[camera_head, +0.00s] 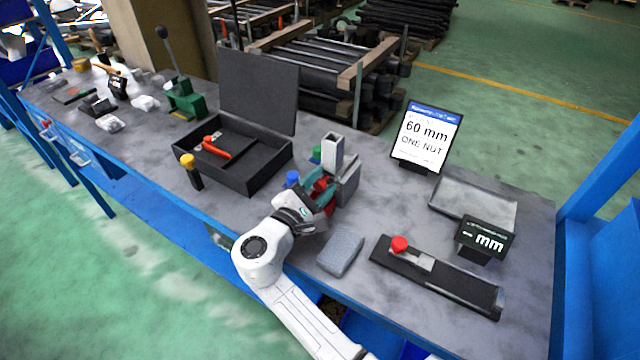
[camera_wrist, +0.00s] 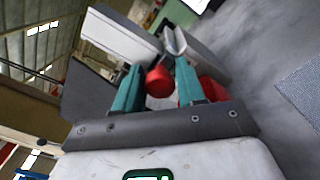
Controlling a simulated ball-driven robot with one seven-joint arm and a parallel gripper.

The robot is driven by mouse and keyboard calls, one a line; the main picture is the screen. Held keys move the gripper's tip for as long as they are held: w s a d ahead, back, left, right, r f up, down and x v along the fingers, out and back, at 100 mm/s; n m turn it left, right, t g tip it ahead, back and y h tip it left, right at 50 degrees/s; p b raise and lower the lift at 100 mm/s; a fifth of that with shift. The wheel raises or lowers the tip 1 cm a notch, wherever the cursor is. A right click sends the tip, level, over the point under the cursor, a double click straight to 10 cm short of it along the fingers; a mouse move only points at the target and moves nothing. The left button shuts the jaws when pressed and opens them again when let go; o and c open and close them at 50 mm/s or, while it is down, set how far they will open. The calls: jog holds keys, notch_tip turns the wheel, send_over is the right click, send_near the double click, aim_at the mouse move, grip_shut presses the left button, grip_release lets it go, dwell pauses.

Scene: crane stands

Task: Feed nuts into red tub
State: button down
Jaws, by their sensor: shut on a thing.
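A grey feeder with an upright square chute (camera_head: 333,152) stands on the bench behind my gripper; its pale metal channel also shows in the wrist view (camera_wrist: 175,40). My gripper (camera_head: 326,198) has teal fingers, which straddle a round red knob (camera_wrist: 159,82) low on the feeder's front in the wrist view (camera_wrist: 158,72). Any contact with the knob is hard to see. A red part (camera_wrist: 212,89) beside the right finger may be the red tub; I cannot tell. Red also shows by the fingers in the head view (camera_head: 321,186). No nuts are discernible.
A blue-topped object (camera_head: 292,178) and a green-topped one (camera_head: 316,153) stand close by. An open black case (camera_head: 250,178) is left. A grey pad (camera_head: 341,252), a black rail (camera_head: 440,280) with a red knob, a tray (camera_head: 475,203) and a "60 mm ONE NUT" sign (camera_head: 427,137) are right.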

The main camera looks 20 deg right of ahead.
jog(key=v, duration=0.3)
jog(key=shift+s+a+p, duration=0.15)
jog(key=shift+a+p, duration=0.15)
jog(key=shift+p, duration=0.05)
jog(key=shift+s+a, duration=0.3)
jog(key=c, duration=0.8)
grip_release()
jog(key=shift+a, duration=0.1)
jog(key=shift+s, duration=0.1)
jog(key=b+v, duration=0.2)
jog(key=v, duration=0.8)
jog(key=shift+s+a, duration=0.25)
jog(key=shift+a, duration=0.1)
